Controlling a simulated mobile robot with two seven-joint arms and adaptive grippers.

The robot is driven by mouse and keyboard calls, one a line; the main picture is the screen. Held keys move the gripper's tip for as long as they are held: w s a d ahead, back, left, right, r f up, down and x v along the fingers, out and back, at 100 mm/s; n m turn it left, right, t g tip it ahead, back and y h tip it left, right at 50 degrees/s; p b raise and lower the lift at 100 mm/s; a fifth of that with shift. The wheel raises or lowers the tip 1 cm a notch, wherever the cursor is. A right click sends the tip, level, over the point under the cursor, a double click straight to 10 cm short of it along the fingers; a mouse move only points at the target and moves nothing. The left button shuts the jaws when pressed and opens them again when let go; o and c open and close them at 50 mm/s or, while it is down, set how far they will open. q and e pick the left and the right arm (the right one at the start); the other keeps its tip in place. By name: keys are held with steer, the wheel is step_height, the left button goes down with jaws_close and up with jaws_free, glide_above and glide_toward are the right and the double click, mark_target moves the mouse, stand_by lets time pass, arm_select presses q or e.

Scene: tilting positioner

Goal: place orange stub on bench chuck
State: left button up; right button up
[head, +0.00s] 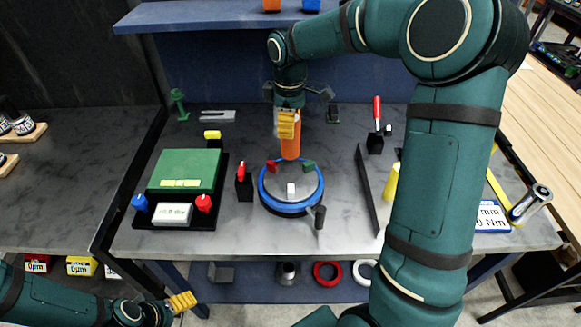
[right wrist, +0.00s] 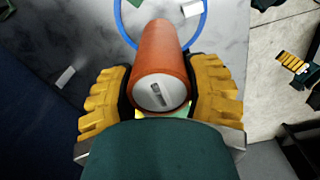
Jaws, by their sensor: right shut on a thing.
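The orange stub (head: 290,147) is held roughly upright in my right gripper (head: 288,124), between its yellow fingers. In the right wrist view the stub (right wrist: 160,60) shows its grey slotted end, with my right gripper's fingers (right wrist: 160,100) on both sides. The bench chuck (head: 267,199) has a blue ring and red, green and white jaws around a grey face. The stub's lower end overlaps the chuck's far side in the head view and looks above it; the exact gap is unclear. My left gripper (head: 183,302) is low at the left, away from the bench; its opening is unclear.
A black handle (head: 319,216) stands at the chuck's front right. A red-topped black block (head: 243,182) is close on its left. A green box panel (head: 186,168) lies further left. A yellow cylinder (head: 391,181) and a red-handled clamp (head: 376,125) are on the right.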

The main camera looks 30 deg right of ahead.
mark_target(290, 152)
step_height(290, 152, down, 10)
steer(key=shift+s+r+b, duration=0.1)
steer(key=shift+r+b, duration=0.05)
steer(key=shift+b, duration=0.3)
steer(key=o, duration=1.3)
steer(key=shift+r, duration=0.15)
step_height(290, 152, up, 12)
steer(key=shift+f+p, duration=0.15)
steer(key=shift+p, duration=0.45)
